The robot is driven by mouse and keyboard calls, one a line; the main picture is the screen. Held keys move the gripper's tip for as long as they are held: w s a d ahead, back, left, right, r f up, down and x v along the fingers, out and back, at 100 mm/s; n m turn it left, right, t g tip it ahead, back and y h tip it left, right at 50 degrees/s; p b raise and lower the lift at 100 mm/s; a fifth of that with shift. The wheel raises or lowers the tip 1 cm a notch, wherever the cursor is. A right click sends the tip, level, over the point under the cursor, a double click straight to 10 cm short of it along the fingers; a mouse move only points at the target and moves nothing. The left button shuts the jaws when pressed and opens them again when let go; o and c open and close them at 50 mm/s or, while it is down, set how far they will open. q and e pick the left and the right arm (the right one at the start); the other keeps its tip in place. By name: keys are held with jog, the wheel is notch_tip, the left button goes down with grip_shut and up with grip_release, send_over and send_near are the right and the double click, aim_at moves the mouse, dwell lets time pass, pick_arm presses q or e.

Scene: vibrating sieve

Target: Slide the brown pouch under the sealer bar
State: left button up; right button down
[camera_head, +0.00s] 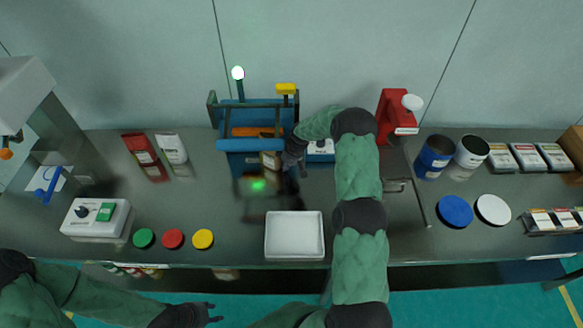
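The blue sealer (234,145) stands at the back middle of the table, with an orange bar (257,131) across it. A small brownish pouch (270,160) shows at the sealer's front right, mostly hidden. My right gripper (291,172) points down just right of the pouch, close beside or touching it. Its fingers are dark and small, so I cannot tell whether they hold the pouch. My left gripper (213,313) is low in front of the table, away from the sealer, with its fingertips apart and nothing between them.
A white tray (294,257) lies at the front edge. Red (145,156) and white (172,148) pouches stand left of the sealer. Coloured lids (173,239) and a switch box (96,218) are at front left. A red device (394,112) and cans (433,158) are right of my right arm.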

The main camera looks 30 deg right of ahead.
aim_at(280, 161)
jog(key=shift+w+a, duration=0.1)
jog(key=shift+w, duration=0.1)
jog(key=shift+w+a+f+b, duration=0.1)
jog(key=shift+w+a+b, duration=0.2)
jog(key=shift+w+b, duration=0.25)
jog(key=shift+w+a+f+b, duration=0.1)
jog(key=shift+w+a+b, duration=0.15)
jog(key=shift+w+b, duration=0.2)
jog(key=shift+w+a+r, duration=0.15)
jog(key=shift+w, duration=0.15)
jog(key=shift+r, duration=0.1)
jog(key=shift+s, duration=0.1)
